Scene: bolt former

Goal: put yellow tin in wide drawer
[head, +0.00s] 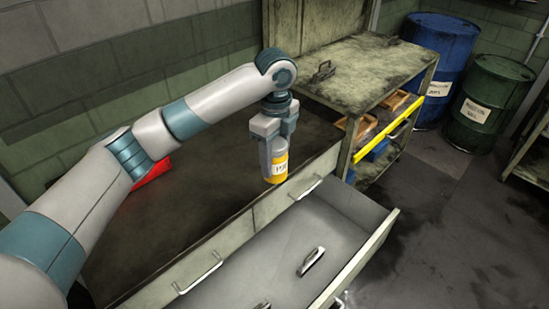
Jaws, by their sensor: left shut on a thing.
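My left gripper (273,143) reaches in from the left and points down. It is shut on the yellow tin (279,172), a small upright can with a pale label and a grey top part. The tin hangs near the front edge of the dark worktop, just behind the drawer. The wide drawer (365,262) is pulled out at the lower middle, with grey inside and pale worn walls. A metal handle-like piece (311,261) shows inside it. My right gripper is not in view.
A red object (151,172) lies on the worktop (200,205), partly behind my left arm. A shelf cart (365,72) with wooden boxes and a yellow rail stands at the back right. Blue (437,62) and green (490,100) barrels stand beyond it.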

